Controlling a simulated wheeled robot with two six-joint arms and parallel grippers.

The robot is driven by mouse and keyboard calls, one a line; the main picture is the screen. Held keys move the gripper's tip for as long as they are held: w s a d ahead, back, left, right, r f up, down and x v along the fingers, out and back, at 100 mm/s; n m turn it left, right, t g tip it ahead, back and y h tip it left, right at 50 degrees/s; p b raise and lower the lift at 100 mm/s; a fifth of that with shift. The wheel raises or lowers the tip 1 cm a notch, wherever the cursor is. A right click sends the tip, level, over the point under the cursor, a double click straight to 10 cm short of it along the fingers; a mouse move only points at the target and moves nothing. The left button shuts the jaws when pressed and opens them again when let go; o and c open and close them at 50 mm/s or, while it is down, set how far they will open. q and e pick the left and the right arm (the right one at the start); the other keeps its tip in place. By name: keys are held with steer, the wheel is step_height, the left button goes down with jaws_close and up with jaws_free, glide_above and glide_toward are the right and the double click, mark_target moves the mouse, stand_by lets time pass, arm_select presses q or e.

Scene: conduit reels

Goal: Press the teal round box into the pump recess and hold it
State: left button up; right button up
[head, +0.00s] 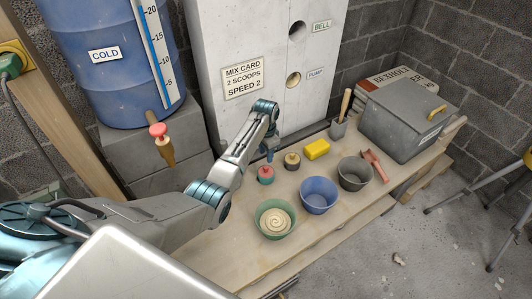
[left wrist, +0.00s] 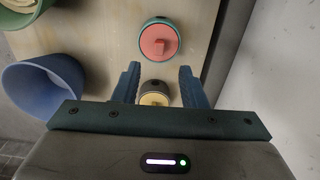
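The teal round box (head: 265,175) has a pink top with a raised grip and stands on the bench in front of the grey-white panel. It also shows in the left wrist view (left wrist: 158,42), beyond the fingertips. The pump recess (head: 293,79) is a round hole in the panel beside the PUMP label. My left gripper (head: 270,155) is above the bench close to the teal box. In the left wrist view its fingers (left wrist: 158,75) are apart, with nothing gripped. A dark round box with a yellow top (head: 292,160) stands beside the teal one. My right gripper is out of view.
The BELL recess (head: 297,30) is higher on the panel. A green bowl (head: 259,220) of pale mix, a blue bucket (head: 319,196), a dark bucket (head: 355,174), a yellow sponge (head: 316,149) and a red scoop (head: 375,165) crowd the bench. A grey toolbox (head: 405,130) is at right.

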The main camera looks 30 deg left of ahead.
mark_target(266, 167)
arm_select(q)
step_height(266, 167, down, 5)
steer(key=b, duration=0.5)
steer(key=shift+s+f, duration=0.1)
steer(key=shift+f, duration=0.05)
steer(key=shift+f+b, duration=0.2)
steer(key=shift+b, duration=0.2)
steer(key=shift+f+b, duration=0.45)
steer(key=shift+f, duration=0.65)
steer(key=shift+d, duration=0.1)
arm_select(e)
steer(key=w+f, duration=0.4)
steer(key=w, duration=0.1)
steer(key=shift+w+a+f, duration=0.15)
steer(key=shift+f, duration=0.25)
arm_select(q)
jaws_close()
steer(key=shift+r+p, duration=1)
steer(key=shift+p, duration=0.2)
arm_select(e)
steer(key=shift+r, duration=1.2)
